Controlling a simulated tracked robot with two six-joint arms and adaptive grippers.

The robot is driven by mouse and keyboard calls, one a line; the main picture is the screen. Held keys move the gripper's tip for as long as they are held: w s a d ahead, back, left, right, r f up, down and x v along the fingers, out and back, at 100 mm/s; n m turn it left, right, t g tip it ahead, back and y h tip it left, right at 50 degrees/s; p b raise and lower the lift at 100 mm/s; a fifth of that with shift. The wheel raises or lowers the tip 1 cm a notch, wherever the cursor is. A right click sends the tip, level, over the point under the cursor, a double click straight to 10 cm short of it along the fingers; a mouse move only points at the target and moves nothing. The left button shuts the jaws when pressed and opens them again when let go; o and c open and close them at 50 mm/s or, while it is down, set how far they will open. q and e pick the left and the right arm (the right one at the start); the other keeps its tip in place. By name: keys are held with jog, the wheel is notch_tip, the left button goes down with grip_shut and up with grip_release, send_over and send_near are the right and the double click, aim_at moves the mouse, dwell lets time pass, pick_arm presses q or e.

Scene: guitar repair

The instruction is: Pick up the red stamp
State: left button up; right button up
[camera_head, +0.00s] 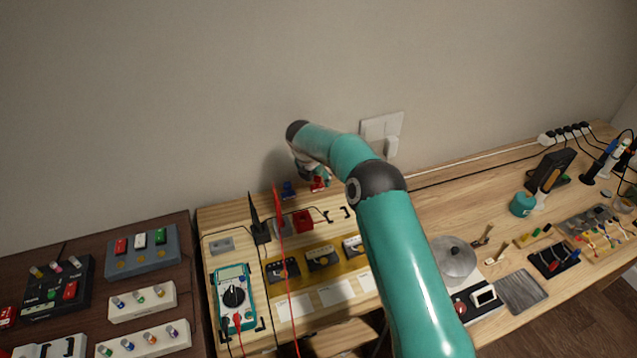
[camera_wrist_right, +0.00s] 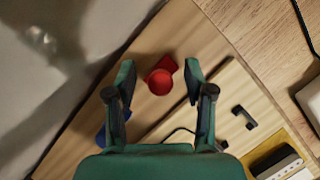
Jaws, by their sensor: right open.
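The red stamp (camera_wrist_right: 160,80) stands on the wooden bench top close to the wall, seen from above in the right wrist view. It also shows in the head view (camera_head: 318,184), partly covered by my right gripper. My right gripper (camera_wrist_right: 159,72) is open and empty, with one fingertip on either side of the stamp in the wrist picture. Visible gaps lie between the stamp and both fingers. In the head view the gripper (camera_head: 319,174) hangs just over the stamp. How far the fingertips are above the bench is hard to tell. My left gripper is out of view.
A blue stamp (camera_head: 288,190) stands just left of the red one, by the wall. A red box (camera_head: 302,222) and a black probe holder (camera_head: 260,232) stand nearby, with a red cable rising there. A wall socket (camera_head: 381,134) is right of the gripper.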

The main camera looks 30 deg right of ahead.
aim_at(318, 178)
grip_shut()
dwell(0.4)
jog(key=shift+s+r+b, duration=0.2)
jog(key=shift+r+b, duration=0.1)
jog(key=shift+b, duration=0.2)
notch_tip(318, 178, up, 6)
jog(key=shift+b, duration=0.45)
jog(key=shift+s+a+r, duration=0.1)
jog(key=shift+s+r, duration=0.1)
jog(key=shift+s, duration=0.05)
jog(key=s+a+b, duration=0.4)
jog(key=s+b, duration=0.3)
jog(key=s, duration=1.1)
jog(key=shift+s+a+b, duration=0.2)
jog(key=shift+s+b, duration=0.15)
